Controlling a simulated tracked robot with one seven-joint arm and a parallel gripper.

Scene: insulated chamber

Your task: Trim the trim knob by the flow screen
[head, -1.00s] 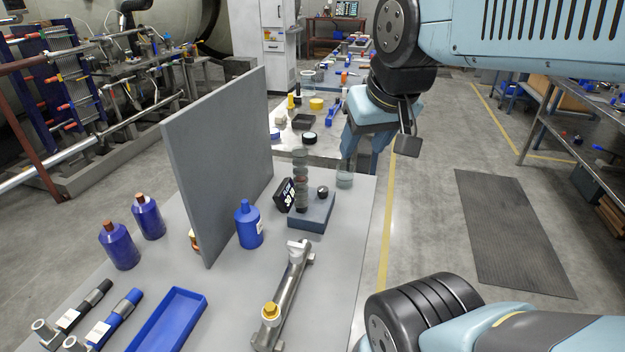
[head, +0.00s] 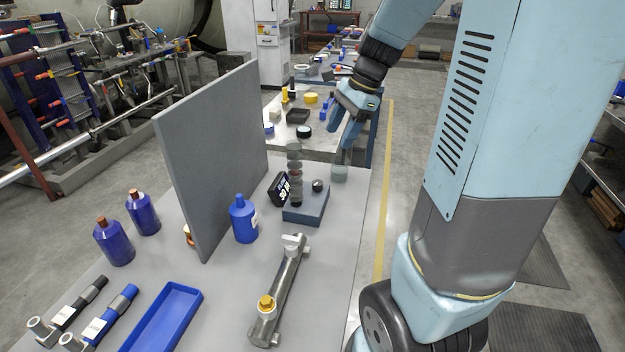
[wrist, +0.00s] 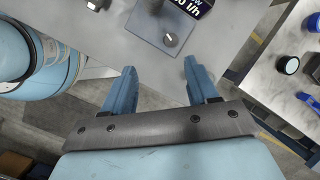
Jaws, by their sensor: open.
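The trim knob (head: 318,186) is a small dark round knob on top of a blue-grey block (head: 305,213). The flow screen (head: 279,189), a black display with white digits, stands tilted at the block's left. In the wrist view the knob (wrist: 170,39) shows a light pointer mark, and part of the screen (wrist: 190,7) shows at the top edge. My gripper (head: 342,150) is behind and right of the block in the head view, apart from the knob. In the wrist view my open, empty gripper (wrist: 160,66) has its fingers below the knob, one to each side.
A dark ribbed column (head: 295,170) stands beside the knob. A translucent jar (head: 339,174) is near the table's right edge. A blue bottle (head: 243,220), a tall grey panel (head: 215,160), a metal pipe fitting (head: 281,290) and a blue tray (head: 168,318) are also on the table.

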